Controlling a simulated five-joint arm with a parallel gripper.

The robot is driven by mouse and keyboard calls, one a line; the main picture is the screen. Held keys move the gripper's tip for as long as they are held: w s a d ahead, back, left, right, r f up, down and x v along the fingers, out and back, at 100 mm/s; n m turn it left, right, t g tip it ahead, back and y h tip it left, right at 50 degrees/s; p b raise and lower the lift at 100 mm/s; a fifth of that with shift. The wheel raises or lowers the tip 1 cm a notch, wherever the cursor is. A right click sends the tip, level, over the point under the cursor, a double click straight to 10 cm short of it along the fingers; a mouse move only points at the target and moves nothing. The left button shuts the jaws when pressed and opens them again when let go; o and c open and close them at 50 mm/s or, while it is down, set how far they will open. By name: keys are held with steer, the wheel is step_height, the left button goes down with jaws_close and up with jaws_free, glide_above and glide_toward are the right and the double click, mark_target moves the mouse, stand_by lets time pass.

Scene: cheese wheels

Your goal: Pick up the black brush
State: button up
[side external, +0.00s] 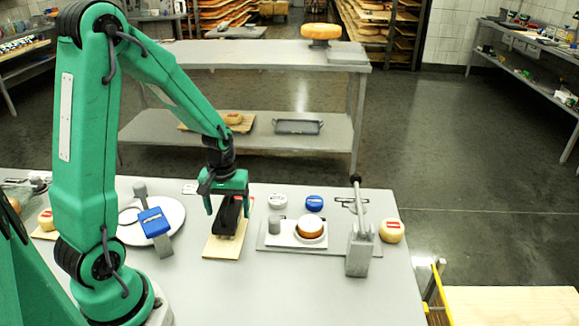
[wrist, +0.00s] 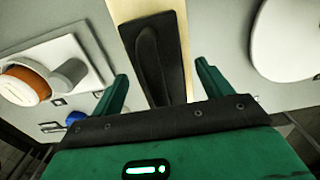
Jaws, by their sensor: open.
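The black brush (side external: 229,216) lies lengthwise on a narrow light wooden board (side external: 218,247) on the grey table. In the wrist view the brush (wrist: 158,55) is a long dark block with a raised handle, running between my fingers. My green gripper (side external: 227,207) is open over the brush, with one finger on each side. The wrist view shows my gripper (wrist: 162,72) with a gap between each finger and the brush. I cannot tell how far the fingertips are above the board. The near end of the brush is hidden by my gripper in the wrist view.
Right of the board stands a grey device with a lever (side external: 360,240), a small cheese wheel (side external: 310,228) on a white plate, and a blue round item (side external: 314,203). Left are a white disc (side external: 172,212) and a blue-topped tool (side external: 155,222). The table front is clear.

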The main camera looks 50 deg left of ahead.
mark_target(226, 198)
steer(key=shift+c, duration=0.2)
steer(key=c, duration=1.1)
steer(key=shift+r, duration=0.2)
steer(key=shift+r, duration=0.45)
step_height(226, 198, up, 3)
steer(key=shift+f, duration=0.1)
steer(key=d+r, duration=0.2)
steer(key=d, duration=0.1)
steer(key=s+d+r, duration=0.1)
steer(key=d+r, duration=0.1)
steer(key=d, duration=0.2)
steer(key=s+d+r, duration=0.1)
steer(key=d+r, duration=0.2)
steer(key=d, duration=0.1)
steer(key=shift+s+d, duration=0.1)
steer(key=shift+d, duration=0.15)
